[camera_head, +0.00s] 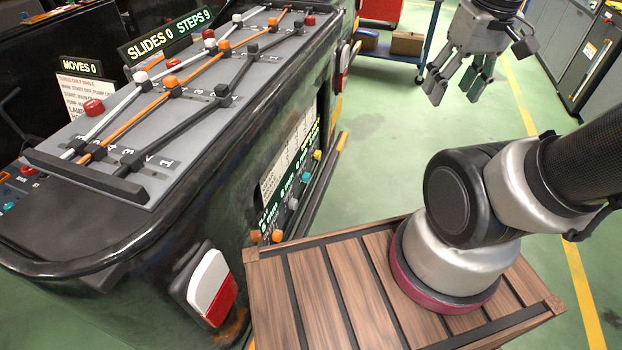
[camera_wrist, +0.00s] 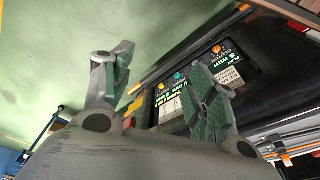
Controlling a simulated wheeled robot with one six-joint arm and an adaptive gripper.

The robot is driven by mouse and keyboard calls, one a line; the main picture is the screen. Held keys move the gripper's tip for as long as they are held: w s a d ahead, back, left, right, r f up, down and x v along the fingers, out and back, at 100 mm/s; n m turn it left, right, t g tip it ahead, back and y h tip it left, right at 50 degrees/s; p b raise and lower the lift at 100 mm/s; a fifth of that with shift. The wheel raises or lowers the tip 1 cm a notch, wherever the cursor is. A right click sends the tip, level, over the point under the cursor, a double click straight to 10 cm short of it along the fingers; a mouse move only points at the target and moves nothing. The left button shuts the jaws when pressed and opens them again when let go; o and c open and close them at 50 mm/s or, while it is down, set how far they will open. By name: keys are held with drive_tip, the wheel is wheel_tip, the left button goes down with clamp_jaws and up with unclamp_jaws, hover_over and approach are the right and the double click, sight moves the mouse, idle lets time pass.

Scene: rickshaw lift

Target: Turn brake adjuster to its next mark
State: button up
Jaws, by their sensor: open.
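A side panel (camera_head: 290,165) on the dark vehicle body carries several coloured knobs in a row with small lit labels. I see an orange knob (camera_head: 277,236), a teal knob (camera_head: 305,178) and a yellow knob (camera_head: 317,155). The labels are too small to tell which knob is the brake adjuster. The wrist view shows the orange knob (camera_wrist: 217,49), teal knob (camera_wrist: 177,75) and yellow knob (camera_wrist: 161,86) beyond my fingers, one finger partly covering the panel. My gripper (camera_head: 457,88) is open and empty, held in the air to the right of the panel, apart from it.
A sloped top board (camera_head: 190,110) holds rods and sliding knobs, with signs reading "SLIDES 0 STEPS 9" and "MOVES 0". A blue cart (camera_head: 398,50) with boxes stands behind. Cabinets (camera_head: 590,60) line the right. Green floor between is clear.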

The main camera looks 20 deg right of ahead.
drive_tip(key=w+d+f+g, duration=0.2)
drive_tip(key=w+d+f, duration=0.25)
drive_tip(key=f, duration=0.45)
drive_tip(key=w+d+f+n+g+h, duration=0.1)
drive_tip(key=w+d+f, duration=0.4)
drive_tip(key=f, duration=0.4)
drive_tip(key=w+d+f+g, duration=0.2)
drive_tip(key=w+d+f, duration=0.1)
drive_tip(key=w+f, duration=0.5)
drive_tip(key=n+t+y, duration=1.1)
drive_tip(key=t+y, duration=0.2)
drive_tip(key=y, duration=0.3)
approach(309, 178)
drive_tip(key=a, duration=0.1)
drive_tip(key=shift+w+d+x, duration=0.1)
drive_tip(key=shift+w+x, duration=0.05)
drive_tip(key=shift+x, duration=2)
drive_tip(key=shift+w+d+x, duration=0.15)
drive_tip(key=shift+w+x, duration=0.05)
drive_tip(key=shift+x, duration=1.95)
